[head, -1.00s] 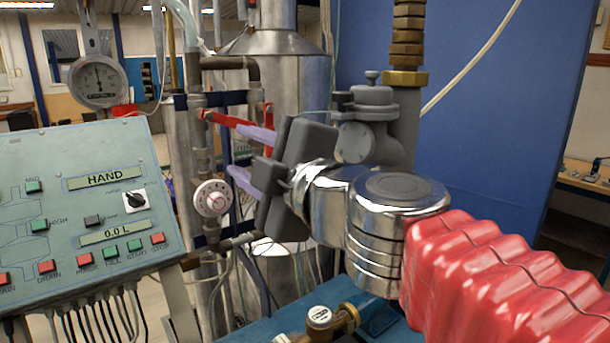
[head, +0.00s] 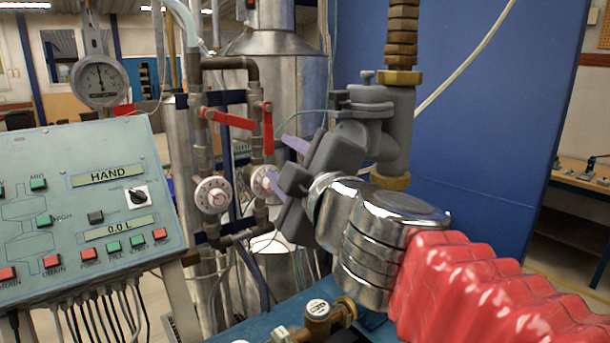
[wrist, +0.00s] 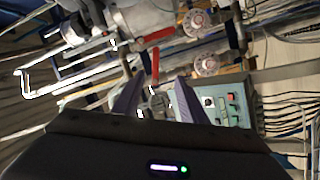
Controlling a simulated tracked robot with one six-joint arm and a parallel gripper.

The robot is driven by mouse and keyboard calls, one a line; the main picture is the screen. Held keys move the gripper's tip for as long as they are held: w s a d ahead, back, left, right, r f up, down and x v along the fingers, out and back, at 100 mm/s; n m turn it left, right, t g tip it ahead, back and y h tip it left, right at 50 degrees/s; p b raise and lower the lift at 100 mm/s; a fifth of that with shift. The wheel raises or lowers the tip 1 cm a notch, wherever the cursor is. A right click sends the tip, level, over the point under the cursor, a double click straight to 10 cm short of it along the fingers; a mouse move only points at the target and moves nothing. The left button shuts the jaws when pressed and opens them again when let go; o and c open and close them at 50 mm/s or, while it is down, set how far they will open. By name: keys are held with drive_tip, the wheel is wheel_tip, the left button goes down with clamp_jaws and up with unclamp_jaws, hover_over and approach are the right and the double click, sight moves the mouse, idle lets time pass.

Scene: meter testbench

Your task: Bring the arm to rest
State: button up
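My gripper (head: 277,160) is open and empty in the head view, its two lilac fingers pointing left towards the pipework. The fingers stand apart, right of the right red lever (head: 267,127), with a small gap visible in the picture. In the wrist view my gripper (wrist: 158,82) also shows parted fingers with nothing held between them. My arm reaches in from the lower right with a red ribbed sleeve. The left red lever (head: 228,118) slants across its pipe; the right one hangs close to upright.
White round dials (head: 213,196) sit on the pipes below the levers. The control panel (head: 70,215) stands at left, showing HAND and 0.0 L. A grey valve body on a vertical pipe (head: 402,120) stands behind my wrist. A blue partition (head: 480,140) is at right.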

drive_tip(key=s+d+f+m+g+h, duration=0.2)
drive_tip(key=d+f+m+g+h, duration=0.2)
drive_tip(key=d+f+m+h, duration=0.7)
drive_tip(key=s+d+f+m+g+y, duration=0.2)
drive_tip(key=s+d+f+m+g, duration=0.1)
drive_tip(key=s+f, duration=0.4)
drive_tip(key=s+d+f+m+g+y, duration=0.2)
drive_tip(key=s+f, duration=0.5)
drive_tip(key=f, duration=0.7)
drive_tip(key=shift+s+d+m+g, duration=0.2)
drive_tip(key=shift+d+m+g, duration=0.3)
drive_tip(key=shift+d+g, duration=0.6)
drive_tip(key=shift+d, duration=0.2)
drive_tip(key=shift+c, duration=0.9)
